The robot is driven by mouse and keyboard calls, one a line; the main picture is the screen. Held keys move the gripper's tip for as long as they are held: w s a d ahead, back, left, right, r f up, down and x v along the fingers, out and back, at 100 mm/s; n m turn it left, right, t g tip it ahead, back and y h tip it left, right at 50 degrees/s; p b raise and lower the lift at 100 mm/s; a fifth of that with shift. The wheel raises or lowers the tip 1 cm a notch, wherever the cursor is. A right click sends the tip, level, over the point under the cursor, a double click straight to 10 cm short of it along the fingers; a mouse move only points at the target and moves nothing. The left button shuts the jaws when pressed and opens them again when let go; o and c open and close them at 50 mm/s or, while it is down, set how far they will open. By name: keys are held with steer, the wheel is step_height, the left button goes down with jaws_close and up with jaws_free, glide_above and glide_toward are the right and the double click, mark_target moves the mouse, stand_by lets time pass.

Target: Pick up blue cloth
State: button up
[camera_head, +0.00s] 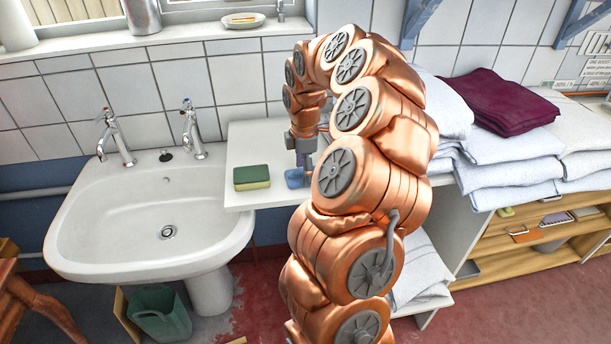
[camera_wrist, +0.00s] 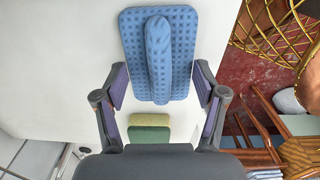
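The blue cloth (camera_head: 294,178) lies on the white shelf (camera_head: 247,150) beside the sink, partly hidden by my arm. In the wrist view the blue cloth (camera_wrist: 130,30) is a dotted flat piece with a raised, rolled ridge along its middle. My gripper (camera_head: 304,160) points down at the cloth. In the wrist view my gripper (camera_wrist: 160,80) is open, one finger on each side of the cloth. I cannot tell whether the fingers touch it.
A green and yellow sponge (camera_head: 251,177) lies left of the cloth; it also shows in the wrist view (camera_wrist: 148,133). The white sink (camera_head: 120,250) is further left. Folded white towels (camera_head: 500,165) and a maroon towel (camera_head: 497,100) are stacked on the right.

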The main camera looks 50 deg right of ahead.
steer(key=shift+s+a+f, duration=0.1)
steer(key=c, duration=0.6)
steer(key=shift+r, duration=0.2)
steer(key=shift+c, duration=0.9)
step_height(320, 180, up, 16)
steer(key=shift+f+b, duration=0.15)
steer(key=shift+b, duration=0.85)
jaws_close()
steer(key=shift+r, duration=1)
steer(key=shift+c, duration=0.7)
jaws_free()
jaws_close()
